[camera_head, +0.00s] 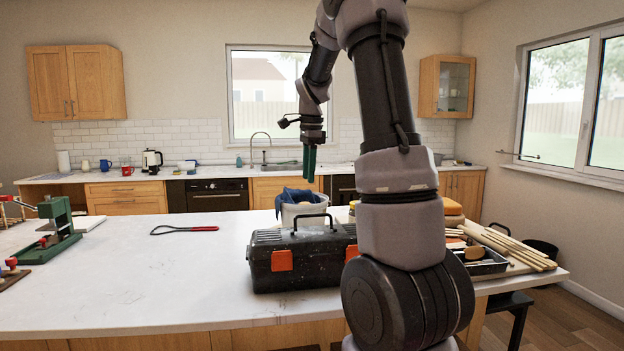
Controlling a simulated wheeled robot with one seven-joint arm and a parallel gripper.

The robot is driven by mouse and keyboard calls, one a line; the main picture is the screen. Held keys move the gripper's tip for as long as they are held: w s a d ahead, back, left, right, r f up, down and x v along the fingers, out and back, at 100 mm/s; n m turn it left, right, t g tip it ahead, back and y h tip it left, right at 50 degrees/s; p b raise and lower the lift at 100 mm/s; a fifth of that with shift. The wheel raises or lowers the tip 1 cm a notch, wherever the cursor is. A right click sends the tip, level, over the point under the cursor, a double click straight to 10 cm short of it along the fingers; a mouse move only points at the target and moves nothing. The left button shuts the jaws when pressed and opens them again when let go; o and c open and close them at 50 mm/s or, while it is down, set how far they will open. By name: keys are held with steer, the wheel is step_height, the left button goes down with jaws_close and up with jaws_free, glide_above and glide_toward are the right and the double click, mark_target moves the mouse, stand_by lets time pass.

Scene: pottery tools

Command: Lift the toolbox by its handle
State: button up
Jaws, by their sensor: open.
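The toolbox (312,278) is black with orange latches and stands closed on the white island counter. Its dark handle (312,215) stands upright above the lid. My arm covers the toolbox's right end. My gripper (309,180) hangs with its green fingers pointing down, above the handle in the picture and apart from it. The fingers overlap in this view, and nothing shows held between them. How far the gripper is from the handle in depth is hard to tell.
A white bucket with a blue cloth (303,209) stands behind the toolbox. A tray with tools (488,262) and wooden sticks (520,250) lie right. A red-handled loop tool (184,230) and a green press (56,230) are left. The counter's front left is clear.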

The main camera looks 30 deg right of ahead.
steer(key=shift+m+g, duration=0.4)
steer(key=shift+m, duration=0.5)
steer(key=shift+w+d+f, duration=0.35)
steer(key=shift+d+f, duration=0.05)
steer(key=shift+f, duration=1.75)
steer(key=shift+w+d+f, duration=0.35)
steer(key=shift+d+f, duration=0.1)
steer(key=shift+f, duration=1.7)
steer(key=shift+w+d+f, duration=0.35)
steer(key=shift+d+f, duration=0.05)
steer(key=shift+f, duration=1.75)
jaws_close()
